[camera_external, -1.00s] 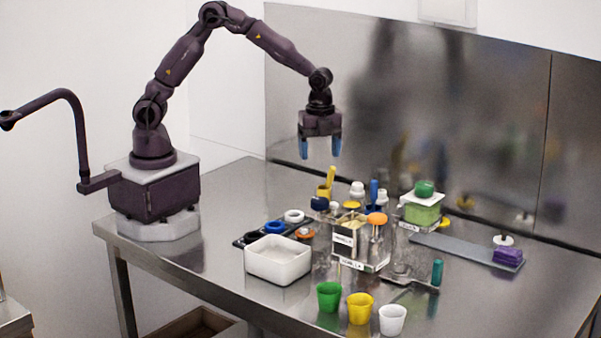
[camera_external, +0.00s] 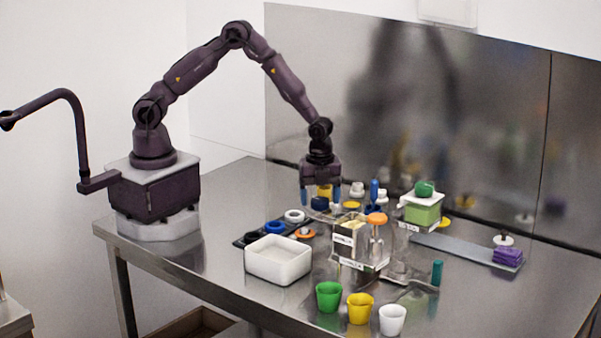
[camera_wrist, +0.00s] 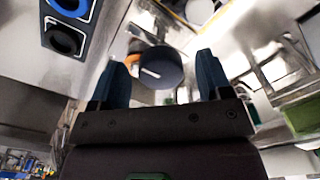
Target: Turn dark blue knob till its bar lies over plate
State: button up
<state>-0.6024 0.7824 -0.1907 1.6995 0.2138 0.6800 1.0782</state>
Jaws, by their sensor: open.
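The dark blue knob (camera_wrist: 160,70) shows in the wrist view as a round dark cap with a short white line on it. It lies between the two blue fingers of my gripper (camera_wrist: 161,64), with a gap to each finger. In the external view my gripper (camera_external: 321,203) is low over the back of the table, fingers pointing down around the knob's spot. The knob is mostly hidden there. An orange part shows partly beneath the knob in the wrist view. I cannot tell which part is the plate or whether the bar lies over it.
A dark rack with blue and white rings (camera_external: 294,216) and a white tub (camera_external: 278,262) stand in front. A clear container with labels (camera_external: 352,245) and a blue upright handle (camera_external: 374,191) are close on the right. Green, yellow and white cups (camera_external: 392,320) line the front.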

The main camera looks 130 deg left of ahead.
jog(key=shift+f, duration=0.25)
jog(key=c, duration=0.9)
jog(key=shift+c, duration=0.2)
